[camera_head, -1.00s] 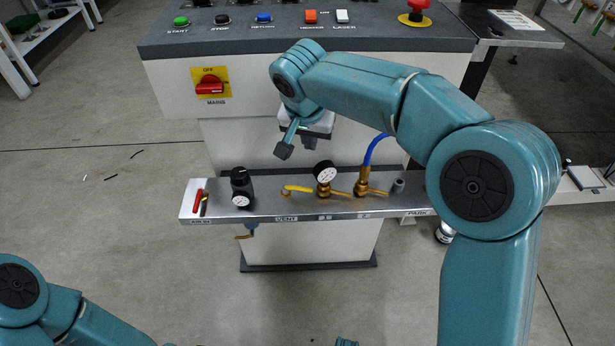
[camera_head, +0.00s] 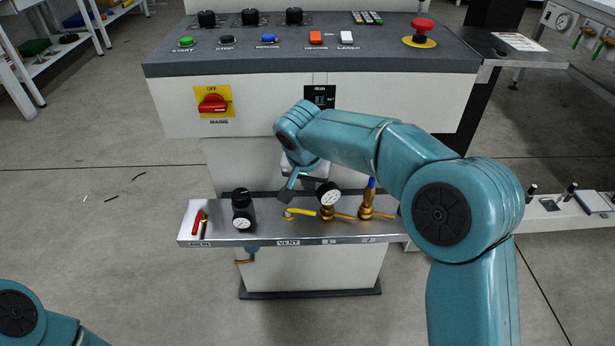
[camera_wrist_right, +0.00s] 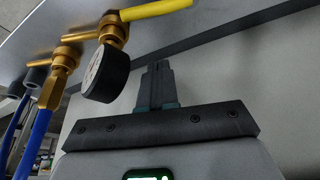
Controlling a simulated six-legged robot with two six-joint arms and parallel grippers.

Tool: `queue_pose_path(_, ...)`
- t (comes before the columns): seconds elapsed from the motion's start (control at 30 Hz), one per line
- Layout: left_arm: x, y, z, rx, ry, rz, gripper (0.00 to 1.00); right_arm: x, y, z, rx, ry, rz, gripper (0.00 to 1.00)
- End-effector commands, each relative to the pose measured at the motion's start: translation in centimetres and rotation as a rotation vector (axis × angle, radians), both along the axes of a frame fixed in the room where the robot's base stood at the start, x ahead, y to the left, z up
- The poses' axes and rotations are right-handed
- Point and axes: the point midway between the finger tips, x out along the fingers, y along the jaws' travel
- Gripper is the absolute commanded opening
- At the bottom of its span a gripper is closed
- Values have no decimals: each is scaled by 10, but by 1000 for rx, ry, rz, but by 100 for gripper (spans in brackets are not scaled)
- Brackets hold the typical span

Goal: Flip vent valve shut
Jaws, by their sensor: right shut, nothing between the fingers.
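The vent valve has a yellow lever (camera_head: 301,211) that lies roughly along the metal shelf, above the VENT label (camera_head: 288,242). In the wrist view the yellow lever (camera_wrist_right: 158,9) crosses the top edge beside a brass fitting. My right gripper (camera_head: 285,197) is shut and empty, just behind and slightly left of the lever in the head view. Its closed fingers also show in the wrist view (camera_wrist_right: 157,72), apart from the lever. My left forearm is at the lower left; its gripper is out of view.
A round gauge (camera_head: 329,194) and a brass valve with a blue hose (camera_head: 368,205) stand right of the lever. A black regulator (camera_head: 242,211) stands left of it. The metal shelf (camera_head: 268,227) fronts a console with a red MAINS switch (camera_head: 212,104).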

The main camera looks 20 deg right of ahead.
Motion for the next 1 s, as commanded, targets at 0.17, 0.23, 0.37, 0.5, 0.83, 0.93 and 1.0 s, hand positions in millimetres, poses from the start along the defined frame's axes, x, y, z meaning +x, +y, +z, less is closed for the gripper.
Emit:
queue_pose_path(0.17,3,3,-16,2,-5,11,0,-9,6,-22,0,-2,4,0)
queue_pose_path(0.23,4,4,-19,3,-7,15,0,-17,10,-23,0,-1,3,0)
queue_pose_path(0.37,5,5,-22,4,-8,19,0,-26,16,-23,0,-1,1,0)
queue_pose_path(0.5,5,5,-22,4,-9,20,0,-29,17,-23,0,-1,-1,0)
queue_pose_path(0.83,5,5,-22,4,-9,20,0,-29,17,-23,0,-1,-3,0)
queue_pose_path(0.93,5,5,-23,4,-9,20,0,-29,18,-23,0,-1,-16,0)
queue_pose_path(1.0,5,5,-23,4,-9,20,0,-30,18,-23,0,-1,-34,0)
